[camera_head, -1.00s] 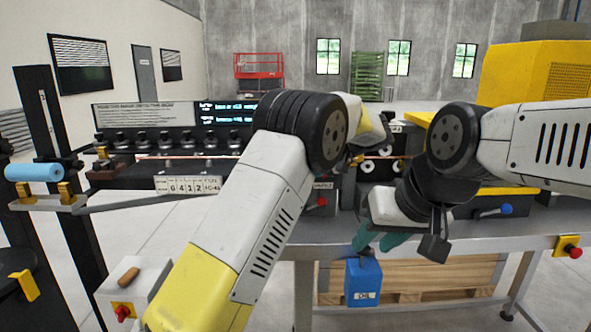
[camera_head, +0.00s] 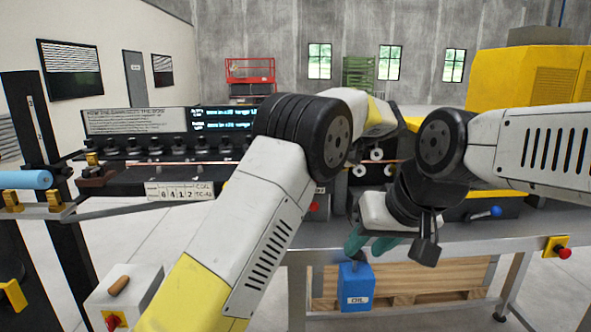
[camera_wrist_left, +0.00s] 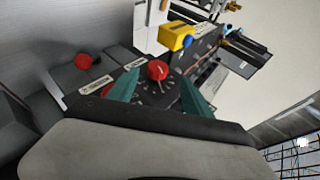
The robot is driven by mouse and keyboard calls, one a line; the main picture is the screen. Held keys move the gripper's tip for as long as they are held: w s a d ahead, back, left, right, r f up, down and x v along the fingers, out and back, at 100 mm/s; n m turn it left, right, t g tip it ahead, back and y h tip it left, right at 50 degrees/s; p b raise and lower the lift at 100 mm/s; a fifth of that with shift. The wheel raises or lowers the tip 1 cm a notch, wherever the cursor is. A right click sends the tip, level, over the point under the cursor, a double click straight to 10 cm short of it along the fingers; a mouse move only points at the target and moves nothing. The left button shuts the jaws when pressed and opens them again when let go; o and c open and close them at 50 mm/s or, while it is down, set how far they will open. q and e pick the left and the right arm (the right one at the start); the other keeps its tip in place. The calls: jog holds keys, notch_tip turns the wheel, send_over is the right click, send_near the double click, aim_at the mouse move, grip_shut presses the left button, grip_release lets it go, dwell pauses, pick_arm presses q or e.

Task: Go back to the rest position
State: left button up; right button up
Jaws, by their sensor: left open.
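My left arm crosses the head view from the lower left; its gripper is hidden there. The left wrist view shows my left gripper (camera_wrist_left: 160,92) open, its teal fingers apart with nothing between them. Beyond them is a dark machine panel with a red knob (camera_wrist_left: 158,70). My right arm comes in from the right in the head view. A copper tube (camera_head: 185,163) lies level along the dark bench at the back left.
A blue roll (camera_head: 24,180) is on the left stand.

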pick_arm(q)
jog(key=s+a+r+g+h, duration=0.1)
jog(key=s+a+h, duration=0.4)
jog(key=a, duration=0.4)
jog(key=s+a+g+h, duration=0.1)
jog(key=s+a+h, duration=0.1)
jog(key=s+a, duration=0.6)
jog(key=s+a+f+n+t+h, duration=0.1)
jog(key=s+f+h, duration=0.1)
jog(key=s, duration=0.8)
jog(key=s+a+f+n+t+h, duration=0.1)
jog(key=s+a+f+t+h, duration=0.1)
jog(key=s, duration=0.8)
jog(key=shift+a+f+h, duration=0.25)
jog(key=shift+f+h, duration=0.1)
jog(key=shift+h, duration=0.35)
